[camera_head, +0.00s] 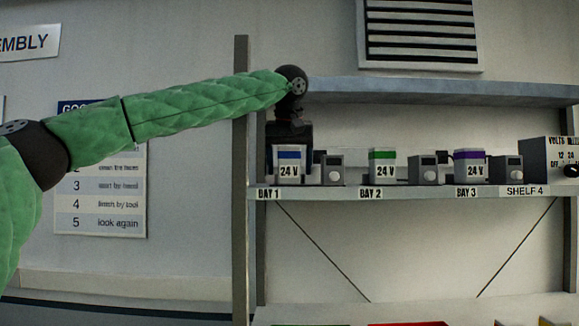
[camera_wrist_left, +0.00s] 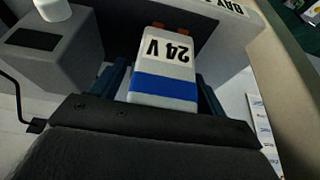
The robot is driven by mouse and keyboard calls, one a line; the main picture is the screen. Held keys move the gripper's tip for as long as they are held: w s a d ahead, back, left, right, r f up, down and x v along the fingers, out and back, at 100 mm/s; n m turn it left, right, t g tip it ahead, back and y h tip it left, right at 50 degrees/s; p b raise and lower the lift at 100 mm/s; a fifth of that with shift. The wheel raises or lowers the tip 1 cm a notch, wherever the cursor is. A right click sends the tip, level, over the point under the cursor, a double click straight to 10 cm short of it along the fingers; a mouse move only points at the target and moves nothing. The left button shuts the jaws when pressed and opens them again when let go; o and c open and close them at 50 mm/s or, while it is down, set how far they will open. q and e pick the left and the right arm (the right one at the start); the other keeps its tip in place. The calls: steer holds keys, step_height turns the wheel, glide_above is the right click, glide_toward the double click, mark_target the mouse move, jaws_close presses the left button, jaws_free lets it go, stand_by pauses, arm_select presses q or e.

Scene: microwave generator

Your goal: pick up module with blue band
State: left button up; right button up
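The module with the blue band (camera_head: 289,163) is a white block marked 24 V. It stands upright in bay 1 at the left end of the shelf. In the left wrist view the module (camera_wrist_left: 165,75) shows close up, its blue band nearest my gripper. My right gripper is in neither view.
A grey box with a knob (camera_head: 332,168) stands just right of the module. Green-band (camera_head: 382,165) and purple-band (camera_head: 470,166) modules stand in bays 2 and 3. An upper shelf board (camera_head: 430,92) runs overhead, and a post (camera_head: 240,200) stands at the left.

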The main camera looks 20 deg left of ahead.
arm_select(q)
steer(key=shift+s+r, duration=0.1)
steer(key=shift+s, duration=0.05)
steer(key=c, duration=1.1)
